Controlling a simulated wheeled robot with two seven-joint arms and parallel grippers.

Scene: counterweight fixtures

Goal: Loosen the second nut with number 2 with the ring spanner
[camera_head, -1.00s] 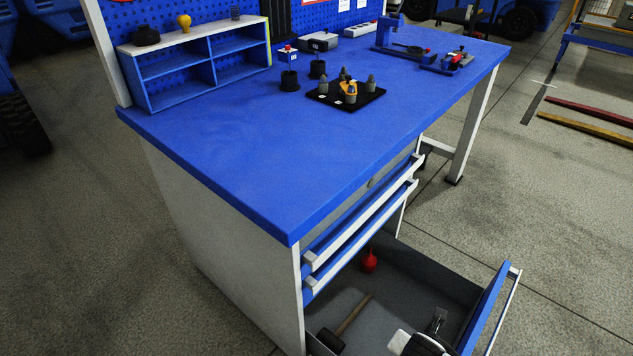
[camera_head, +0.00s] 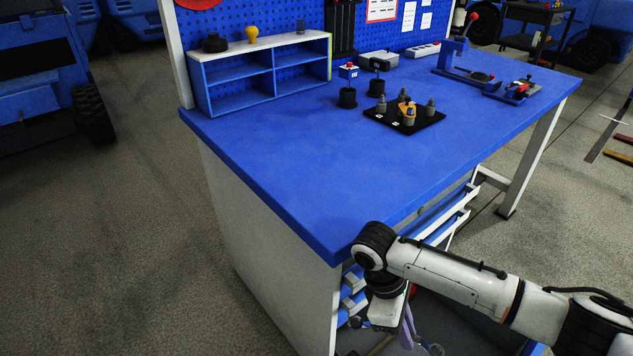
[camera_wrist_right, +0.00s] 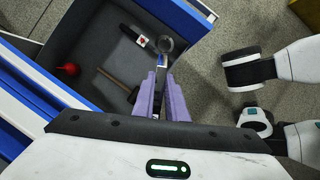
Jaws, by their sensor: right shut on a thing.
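A black plate (camera_head: 432,117) on the blue workbench bears several grey upright fixtures and a yellow-orange piece (camera_head: 409,113). Small white labels lie on it, but their numbers are too small to read, so I cannot tell which nut is number 2. My right gripper (camera_head: 405,328) hangs at the bench's front edge, above the open drawer and well away from the plate. In the right wrist view its purple fingers (camera_wrist_right: 158,88) are shut on the grey ring spanner (camera_wrist_right: 167,45), whose ring end sticks out past the fingertips. My left gripper is not in view.
The open drawer (camera_wrist_right: 88,30) holds a wooden-handled tool (camera_wrist_right: 112,82), a red bulb-shaped thing (camera_wrist_right: 69,70) and a black-handled tool (camera_wrist_right: 134,35). A shelf (camera_head: 232,105), two black cups and a blue press (camera_head: 455,60) stand on the bench. The bench's front middle is clear.

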